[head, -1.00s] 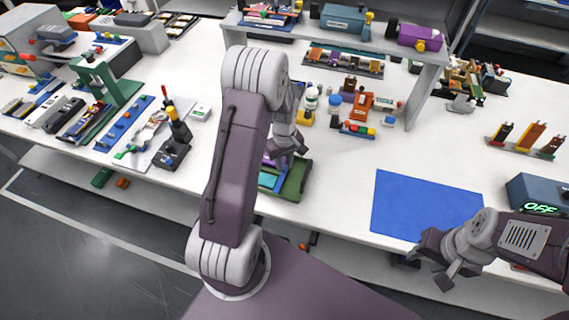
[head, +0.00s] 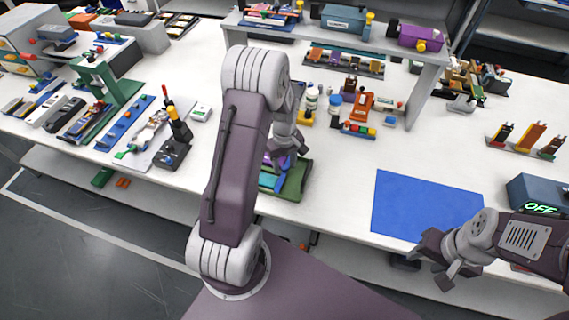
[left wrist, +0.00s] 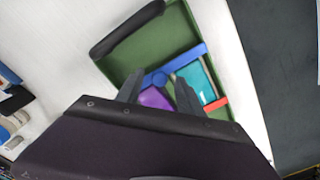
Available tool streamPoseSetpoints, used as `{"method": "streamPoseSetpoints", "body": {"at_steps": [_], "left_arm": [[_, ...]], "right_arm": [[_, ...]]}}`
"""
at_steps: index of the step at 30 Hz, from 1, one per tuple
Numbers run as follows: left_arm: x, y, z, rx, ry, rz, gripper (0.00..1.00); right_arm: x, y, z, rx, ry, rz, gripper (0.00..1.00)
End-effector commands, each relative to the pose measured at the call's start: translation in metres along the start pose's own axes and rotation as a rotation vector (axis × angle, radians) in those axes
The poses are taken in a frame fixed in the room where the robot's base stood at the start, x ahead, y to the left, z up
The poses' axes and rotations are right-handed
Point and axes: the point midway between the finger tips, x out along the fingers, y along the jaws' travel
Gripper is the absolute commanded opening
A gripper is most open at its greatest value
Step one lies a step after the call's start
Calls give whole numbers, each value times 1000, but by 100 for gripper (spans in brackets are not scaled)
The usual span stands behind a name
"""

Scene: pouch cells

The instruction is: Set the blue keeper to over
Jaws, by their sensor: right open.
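A green tray fixture (left wrist: 130,64) lies at the table's front edge. In the head view, the tray (head: 296,188) is partly hidden by my left arm. In the left wrist view, the blue keeper (left wrist: 188,58) is a bar running diagonally from a round blue end near my fingers toward the upper right. A purple piece (left wrist: 155,98) and a teal piece (left wrist: 198,82) lie beside it. My left gripper (left wrist: 160,78) is open over the tray, its fingertips apart near the keeper's round end; contact cannot be told. My right gripper (head: 432,262) is open and empty near the blue mat.
A black bar (left wrist: 126,30) crosses one end of the tray, and a red piece (left wrist: 214,104) sits near the teal one. A blue mat (head: 425,205) lies on the right. A shelf (head: 330,42) stands behind. Fixtures crowd the table's left.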

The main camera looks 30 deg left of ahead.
Motion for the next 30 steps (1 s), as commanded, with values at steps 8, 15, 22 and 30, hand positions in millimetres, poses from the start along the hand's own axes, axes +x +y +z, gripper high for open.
{"method": "streamPoseSetpoints", "body": {"at_steps": [8, 15, 22, 30], "left_arm": [[-24, 1, -1, 0, 5, 5, 44], [-75, 1, -1, 0, 4, 4, 44], [-91, 0, 0, 0, 0, 0, 44], [-91, 2, -3, 28, 12, 10, 44]], "right_arm": [[0, 0, 0, 0, 0, 0, 44], [-1, 0, 0, 0, 0, 0, 44], [-1, 0, 0, 0, 0, 0, 44], [-1, 0, 0, 0, 0, 0, 44]]}}
